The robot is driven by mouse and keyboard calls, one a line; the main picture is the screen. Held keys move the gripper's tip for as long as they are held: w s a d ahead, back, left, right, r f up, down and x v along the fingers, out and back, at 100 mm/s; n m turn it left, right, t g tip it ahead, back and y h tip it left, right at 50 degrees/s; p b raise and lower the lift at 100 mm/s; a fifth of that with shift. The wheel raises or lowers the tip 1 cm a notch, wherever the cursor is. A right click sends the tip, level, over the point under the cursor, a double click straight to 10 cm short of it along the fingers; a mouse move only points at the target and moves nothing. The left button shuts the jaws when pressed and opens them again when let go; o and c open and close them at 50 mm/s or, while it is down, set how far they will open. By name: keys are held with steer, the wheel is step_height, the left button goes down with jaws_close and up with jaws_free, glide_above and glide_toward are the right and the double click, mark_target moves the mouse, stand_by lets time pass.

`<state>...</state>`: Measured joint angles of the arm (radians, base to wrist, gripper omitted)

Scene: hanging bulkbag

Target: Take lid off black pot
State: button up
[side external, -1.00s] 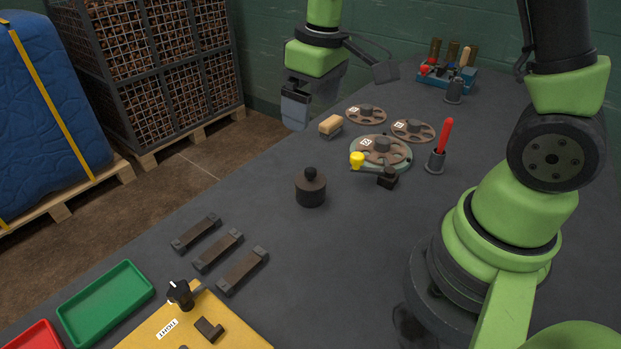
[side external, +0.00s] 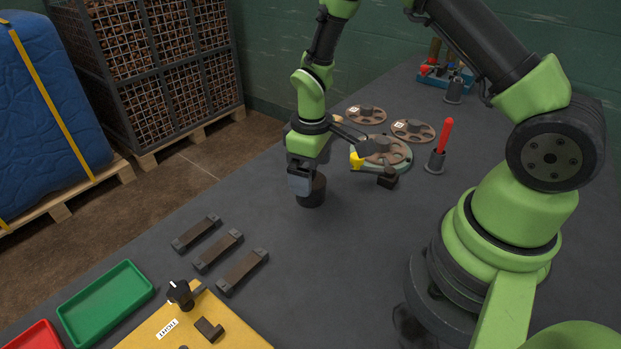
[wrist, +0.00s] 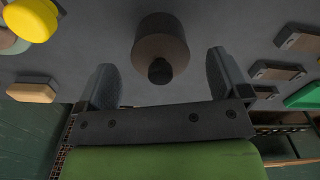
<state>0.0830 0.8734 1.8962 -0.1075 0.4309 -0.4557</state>
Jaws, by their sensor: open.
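The black pot (side external: 313,197) stands upright on the dark table, partly hidden behind my gripper in the side external view. The wrist view shows the pot's body (wrist: 160,20) with its brownish lid (wrist: 150,45) on top and a round black knob (wrist: 160,71) on the lid. My gripper (side external: 300,192) is low at the pot, on its left side in the side external view. In the wrist view my gripper (wrist: 162,72) is open, with one finger on each side of the knob and clear space between. Contact with the lid does not show.
A yellow-knobbed lever (side external: 357,160) and round discs (side external: 413,130) lie just behind the pot. A red-handled tool stands in a holder (side external: 436,160) to the right. Several dark bars (side external: 218,250) and a green tray (side external: 105,303) lie front left. Table around the pot's front is clear.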

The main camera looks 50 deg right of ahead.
steer(key=shift+f, duration=0.5)
steer(key=c, duration=1)
steer(key=shift+r, duration=0.1)
